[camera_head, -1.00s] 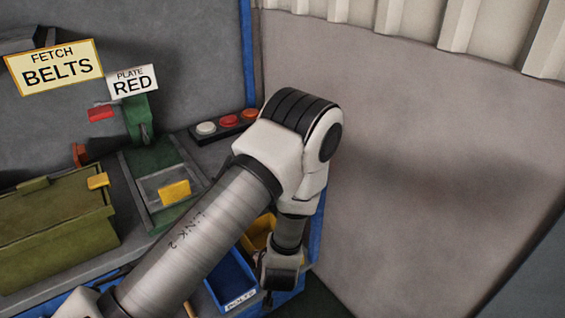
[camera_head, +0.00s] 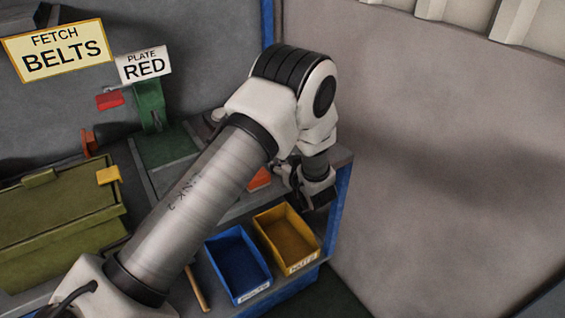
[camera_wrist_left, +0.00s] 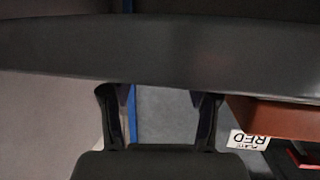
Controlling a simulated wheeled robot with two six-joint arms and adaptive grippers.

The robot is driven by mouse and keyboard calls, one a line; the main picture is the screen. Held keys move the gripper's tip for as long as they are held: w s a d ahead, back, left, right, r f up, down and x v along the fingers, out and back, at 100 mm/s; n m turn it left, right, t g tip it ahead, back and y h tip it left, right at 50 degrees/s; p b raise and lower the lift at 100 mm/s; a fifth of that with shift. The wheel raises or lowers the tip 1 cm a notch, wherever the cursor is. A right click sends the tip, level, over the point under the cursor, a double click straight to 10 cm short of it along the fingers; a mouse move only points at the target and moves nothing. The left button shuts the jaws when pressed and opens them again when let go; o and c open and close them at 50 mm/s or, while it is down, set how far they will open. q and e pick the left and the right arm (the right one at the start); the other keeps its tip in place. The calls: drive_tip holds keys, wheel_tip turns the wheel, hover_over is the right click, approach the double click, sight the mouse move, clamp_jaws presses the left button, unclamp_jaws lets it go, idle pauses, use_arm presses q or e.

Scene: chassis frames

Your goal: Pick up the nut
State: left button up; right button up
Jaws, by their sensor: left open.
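No nut can be made out in either view. A yellow bin (camera_head: 290,268) labelled NUTS stands at the front right of the bench in the head view, and its inside looks empty or too dark to read. My left gripper (camera_head: 318,200) is behind and above this bin, near the bench's right corner, partly hidden by its own wrist. In the left wrist view its two dark fingers (camera_wrist_left: 158,95) are apart, with nothing seen between them. My right gripper is not in view.
A blue bin (camera_head: 238,262) labelled BOLTS stands left of the yellow one. An orange block (camera_head: 260,179) sits close to my left gripper. An olive box (camera_head: 58,215) and a green fixture (camera_head: 150,108) with a PLATE RED sign (camera_head: 144,65) are further left.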

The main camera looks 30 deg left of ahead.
use_arm(q)
drive_tip(key=shift+s+d+r, duration=0.1)
clamp_jaws()
